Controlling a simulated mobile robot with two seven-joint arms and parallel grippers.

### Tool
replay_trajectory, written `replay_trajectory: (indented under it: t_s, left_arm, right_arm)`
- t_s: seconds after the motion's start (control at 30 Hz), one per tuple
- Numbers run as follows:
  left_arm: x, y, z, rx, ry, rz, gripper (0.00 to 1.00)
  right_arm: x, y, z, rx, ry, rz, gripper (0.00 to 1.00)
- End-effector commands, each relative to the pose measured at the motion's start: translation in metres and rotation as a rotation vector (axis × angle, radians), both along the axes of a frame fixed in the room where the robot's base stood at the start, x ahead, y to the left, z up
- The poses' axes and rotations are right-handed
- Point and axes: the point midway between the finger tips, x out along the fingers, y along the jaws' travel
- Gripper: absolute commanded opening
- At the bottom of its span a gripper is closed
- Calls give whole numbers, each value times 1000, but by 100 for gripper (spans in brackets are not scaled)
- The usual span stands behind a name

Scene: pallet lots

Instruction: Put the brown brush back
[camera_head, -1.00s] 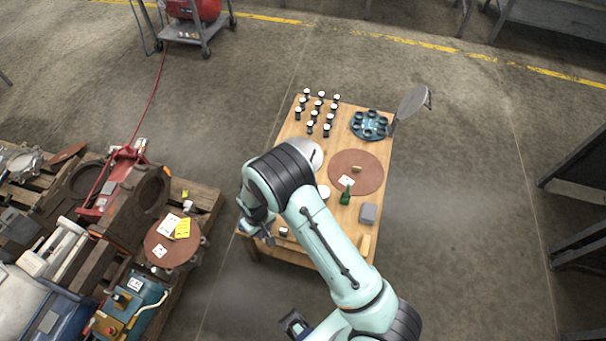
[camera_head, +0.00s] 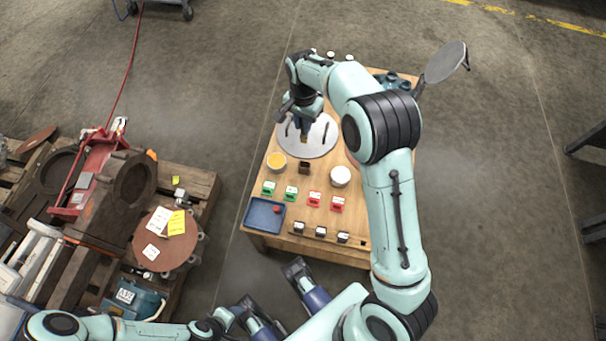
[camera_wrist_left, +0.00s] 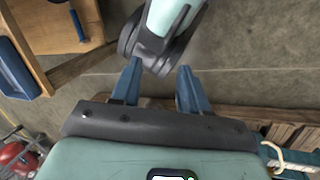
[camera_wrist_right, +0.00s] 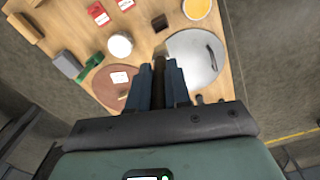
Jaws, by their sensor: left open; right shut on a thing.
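My right gripper (camera_head: 303,126) is shut on the brown brush (camera_head: 304,136), a small brown piece in the head view, over the grey round plate (camera_head: 316,149). In the right wrist view the brush (camera_wrist_right: 158,78) stands out dark between the fingers (camera_wrist_right: 158,64). I cannot tell whether it touches the plate. A small dark brown block or holder (camera_head: 304,168) stands on the table just in front of the plate. It also shows in the right wrist view (camera_wrist_right: 160,23). My left gripper (camera_wrist_left: 160,76) is open and empty, low beside the table's front.
On the wooden table (camera_head: 262,183) are an orange-filled bowl (camera_head: 277,161), a white bowl (camera_head: 340,176), green and red cards, a blue tray (camera_head: 250,222) and dark blocks along the front. A brown disc (camera_wrist_right: 105,92) lies beside the plate. A loaded pallet stands left.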

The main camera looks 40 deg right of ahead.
Motion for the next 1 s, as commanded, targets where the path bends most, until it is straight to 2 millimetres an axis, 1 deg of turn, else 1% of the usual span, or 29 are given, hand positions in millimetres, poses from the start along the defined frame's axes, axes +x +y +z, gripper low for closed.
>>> replay_trajectory:
  t_s: [0.07,0.17,0.5,0.6,0.7,0.87,0.97,1.0]
  left_arm:
    - [3,1,-6,3,-8,2,44]
    - [10,4,-11,11,-25,10,44]
    - [44,21,-38,55,-115,48,44]
    - [53,25,-43,67,-138,57,44]
    - [58,28,-46,74,-154,63,44]
    - [61,30,-48,78,-162,67,44]
    - [65,32,-51,83,-172,70,44]
    - [67,33,-53,86,-177,72,44]
  right_arm:
    - [0,-4,-5,0,2,-28,0]
    - [-1,-5,-23,0,4,-36,0]
    - [-1,-4,-115,0,5,-32,0]
    - [-1,-4,-136,-1,4,-32,0]
    - [0,-4,-149,-1,2,-31,0]
    - [0,-4,-157,0,1,-31,0]
    - [-1,-4,-168,0,2,-31,0]
    - [-1,-4,-175,0,3,-31,0]
